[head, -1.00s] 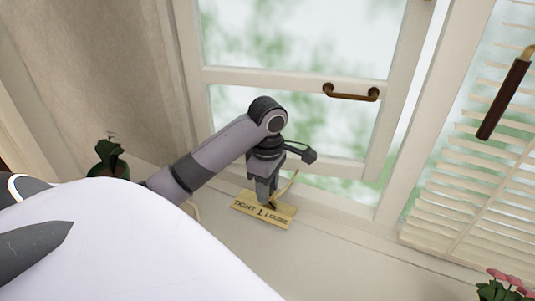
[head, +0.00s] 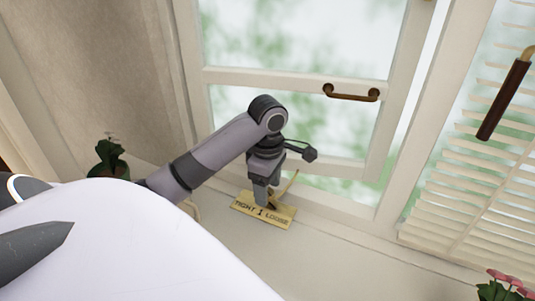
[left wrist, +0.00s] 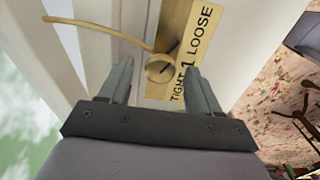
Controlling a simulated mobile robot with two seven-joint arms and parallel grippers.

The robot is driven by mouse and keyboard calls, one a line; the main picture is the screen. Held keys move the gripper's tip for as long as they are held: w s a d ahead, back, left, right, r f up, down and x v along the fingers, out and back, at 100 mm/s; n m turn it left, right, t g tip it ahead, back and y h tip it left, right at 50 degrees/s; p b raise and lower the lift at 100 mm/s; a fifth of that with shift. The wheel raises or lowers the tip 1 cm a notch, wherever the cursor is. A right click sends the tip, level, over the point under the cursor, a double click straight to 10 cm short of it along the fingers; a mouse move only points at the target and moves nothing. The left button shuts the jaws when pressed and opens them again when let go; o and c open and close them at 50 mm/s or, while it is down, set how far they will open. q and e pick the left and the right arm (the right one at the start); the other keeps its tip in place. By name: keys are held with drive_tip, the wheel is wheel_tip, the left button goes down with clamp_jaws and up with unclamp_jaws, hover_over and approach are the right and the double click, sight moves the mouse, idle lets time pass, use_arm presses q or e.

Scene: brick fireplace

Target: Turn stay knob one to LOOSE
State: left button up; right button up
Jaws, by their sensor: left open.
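In the left wrist view the knob lies just ahead of and between the fingertips of my left gripper (left wrist: 158,75), which is open. I cannot tell if a finger touches it. A thin brass rod (left wrist: 98,29) runs from near the knob to the left. In the head view my left gripper (head: 267,197) is over the plate (head: 250,208) on the sill and hides most of the knob. My right gripper is not visible.
A window sash with a brass handle (head: 351,93) stands behind the sill (head: 330,228). A slatted shutter (head: 475,170) is at right, with a dark wooden handle (head: 504,99) above. A potted plant (head: 110,155) stands left; pink flowers (head: 507,280) are at lower right.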

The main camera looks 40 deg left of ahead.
use_arm(q)
drive_tip(key=shift+r, duration=3.45)
